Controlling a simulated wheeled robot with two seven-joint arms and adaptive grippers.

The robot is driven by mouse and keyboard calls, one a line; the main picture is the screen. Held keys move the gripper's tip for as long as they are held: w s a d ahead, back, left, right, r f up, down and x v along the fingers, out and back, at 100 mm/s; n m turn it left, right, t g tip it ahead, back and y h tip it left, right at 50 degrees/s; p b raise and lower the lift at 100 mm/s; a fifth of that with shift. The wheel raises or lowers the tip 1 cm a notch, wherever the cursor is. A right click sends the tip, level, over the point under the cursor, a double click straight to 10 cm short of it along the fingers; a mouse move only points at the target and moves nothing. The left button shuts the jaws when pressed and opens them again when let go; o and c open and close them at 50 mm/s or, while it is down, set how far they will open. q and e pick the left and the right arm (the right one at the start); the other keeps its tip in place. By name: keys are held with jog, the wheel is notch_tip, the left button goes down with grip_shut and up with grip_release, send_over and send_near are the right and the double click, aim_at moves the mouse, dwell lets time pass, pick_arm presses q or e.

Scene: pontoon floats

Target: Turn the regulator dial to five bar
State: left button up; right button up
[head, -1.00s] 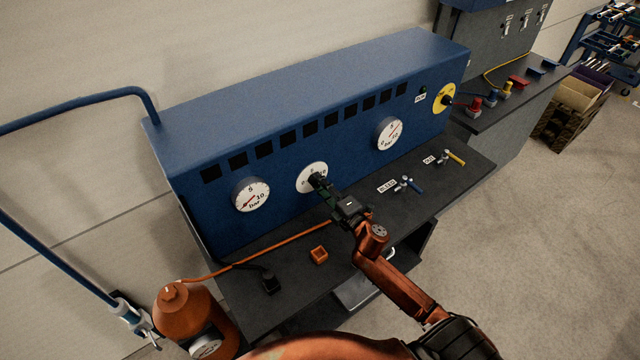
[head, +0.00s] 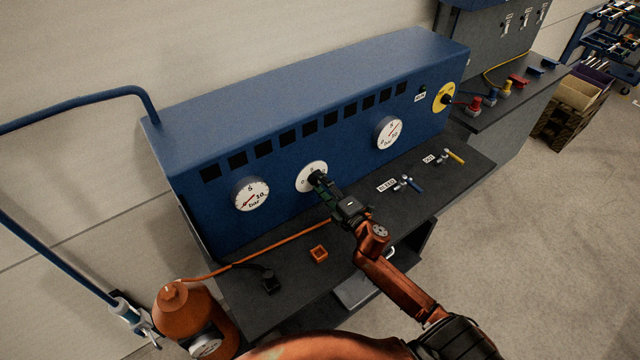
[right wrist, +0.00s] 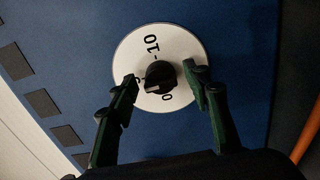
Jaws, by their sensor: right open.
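The regulator dial is a white disc (head: 305,170) with a black knob on the blue panel, between two gauges in the head view. In the right wrist view its face (right wrist: 185,45) shows a 10 at the top and a 0 below the black knob (right wrist: 160,77). A pale mark shows on the knob's lower left part. A figure at the left is mostly hidden by a fingertip. My right gripper (head: 319,181) is at the dial. In the right wrist view its open fingers (right wrist: 160,75) stand on either side of the knob, apparently clear of it. My left gripper is out of view.
A left gauge (head: 251,195) and a right gauge (head: 389,133) flank the dial. Blue-handled (head: 412,184) and yellow-handled (head: 454,157) valves stand on the dark bench to the right. An orange block (head: 319,254) and an orange hose (head: 265,255) lie near my arm.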

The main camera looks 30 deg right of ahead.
jog(key=s+d, duration=0.1)
jog(key=s, duration=1)
jog(key=shift+s, duration=0.3)
jog(key=shift+f, duration=0.1)
